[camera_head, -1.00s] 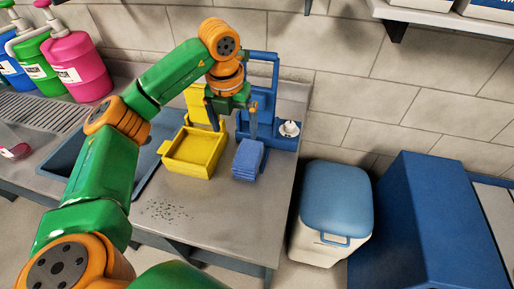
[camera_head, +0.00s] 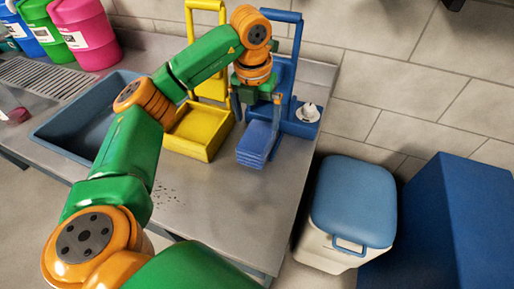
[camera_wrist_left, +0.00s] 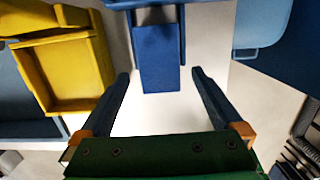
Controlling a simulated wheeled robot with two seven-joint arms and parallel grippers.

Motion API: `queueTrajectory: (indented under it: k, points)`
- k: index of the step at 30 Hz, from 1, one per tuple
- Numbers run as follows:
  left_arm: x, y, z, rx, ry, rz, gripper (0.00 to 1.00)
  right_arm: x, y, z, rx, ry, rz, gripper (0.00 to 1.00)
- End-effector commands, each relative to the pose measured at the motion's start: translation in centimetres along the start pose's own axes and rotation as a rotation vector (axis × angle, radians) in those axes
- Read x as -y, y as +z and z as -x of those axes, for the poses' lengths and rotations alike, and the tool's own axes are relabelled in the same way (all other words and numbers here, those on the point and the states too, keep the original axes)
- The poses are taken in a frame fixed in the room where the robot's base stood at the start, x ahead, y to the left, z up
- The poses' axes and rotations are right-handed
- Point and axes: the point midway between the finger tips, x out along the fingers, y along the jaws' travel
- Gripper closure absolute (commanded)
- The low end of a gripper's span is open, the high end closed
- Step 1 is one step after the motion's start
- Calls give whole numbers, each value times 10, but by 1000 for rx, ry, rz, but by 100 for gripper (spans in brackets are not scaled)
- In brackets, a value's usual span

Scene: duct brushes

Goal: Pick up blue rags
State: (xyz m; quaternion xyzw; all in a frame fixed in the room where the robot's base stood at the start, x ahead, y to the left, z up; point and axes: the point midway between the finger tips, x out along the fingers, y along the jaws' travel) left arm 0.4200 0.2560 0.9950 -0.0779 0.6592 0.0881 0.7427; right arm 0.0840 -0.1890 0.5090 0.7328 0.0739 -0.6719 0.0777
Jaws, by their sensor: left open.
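The blue rags (camera_head: 257,146) are a neat folded stack on the metal counter, in front of a blue caddy (camera_head: 283,84). In the left wrist view the blue rags (camera_wrist_left: 157,62) lie just beyond the fingertips, roughly centred between them. My left gripper (camera_head: 256,108) is open and empty, pointing down over the back part of the stack. It also shows open in the left wrist view (camera_wrist_left: 161,76). I cannot tell its exact height above the rags. My right gripper is not in view.
A yellow caddy (camera_head: 186,151) stands close to the left of the rags. A blue sink basin (camera_head: 62,142) is farther left. A blue-lidded bin (camera_head: 353,200) stands on the floor to the right. The counter (camera_head: 225,212) in front of the rags is clear.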

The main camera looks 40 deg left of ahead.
Motion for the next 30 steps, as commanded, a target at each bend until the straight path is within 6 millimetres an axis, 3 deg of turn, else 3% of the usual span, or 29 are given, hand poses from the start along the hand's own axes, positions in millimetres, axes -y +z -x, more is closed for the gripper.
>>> queueTrajectory:
  k: [1, 5, 13, 21, 30]
  points:
    - [0, -1, -9, 0, 0, 0, 0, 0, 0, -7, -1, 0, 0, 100]
    - [-1, -1, -20, -3, 2, 0, 0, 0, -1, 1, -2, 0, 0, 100]
    - [-3, -2, -68, -4, 1, 1, 0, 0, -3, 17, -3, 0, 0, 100]
    - [-2, -2, -75, 1, 0, 0, 3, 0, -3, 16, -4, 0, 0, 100]
    - [-2, -1, -74, 1, 0, 0, 84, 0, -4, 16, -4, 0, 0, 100]
